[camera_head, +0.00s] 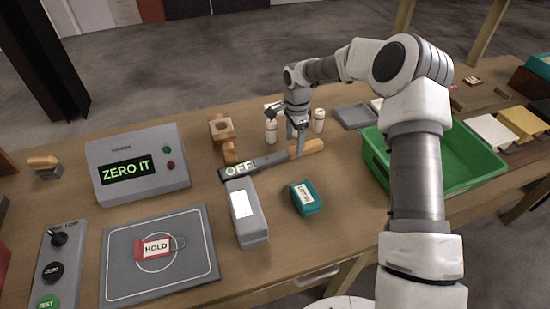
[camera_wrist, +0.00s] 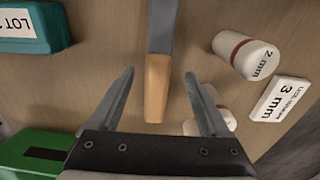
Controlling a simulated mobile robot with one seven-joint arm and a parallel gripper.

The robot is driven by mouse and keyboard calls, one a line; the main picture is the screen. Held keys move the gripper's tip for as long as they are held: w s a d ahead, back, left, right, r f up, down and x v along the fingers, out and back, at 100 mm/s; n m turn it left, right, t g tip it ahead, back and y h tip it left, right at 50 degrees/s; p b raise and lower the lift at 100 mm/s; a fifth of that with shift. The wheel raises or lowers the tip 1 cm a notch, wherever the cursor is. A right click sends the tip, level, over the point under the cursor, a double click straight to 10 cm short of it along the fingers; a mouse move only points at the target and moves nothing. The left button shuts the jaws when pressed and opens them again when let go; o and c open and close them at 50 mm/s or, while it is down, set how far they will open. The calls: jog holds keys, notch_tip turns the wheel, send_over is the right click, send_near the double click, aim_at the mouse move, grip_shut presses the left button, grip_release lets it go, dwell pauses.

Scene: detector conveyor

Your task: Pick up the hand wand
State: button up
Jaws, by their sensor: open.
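The hand wand (camera_head: 275,158) lies on the wooden table, a flat dark-grey bar with an orange-tan handle (camera_head: 308,147) at its right end and an "OFF" display at its left. My gripper (camera_head: 297,148) points down over the handle end. In the wrist view, the tan handle (camera_wrist: 157,90) lies between the two spread fingers of my gripper (camera_wrist: 160,75), with a gap on each side. The wand's grey bar (camera_wrist: 161,28) runs out of the top of that view. The gripper holds nothing. Its exact height above the handle is unclear.
A teal box (camera_head: 307,198) and a grey device (camera_head: 246,222) lie nearer the front. A green bin (camera_head: 462,191) stands right. A "ZERO IT" console (camera_head: 137,190) stands left.

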aim_at(294, 148)
notch_tip(294, 148, down, 3)
jog(key=shift+s+f, duration=0.1)
jog(key=shift+f, duration=0.1)
jog(key=shift+d, duration=0.1)
grip_shut()
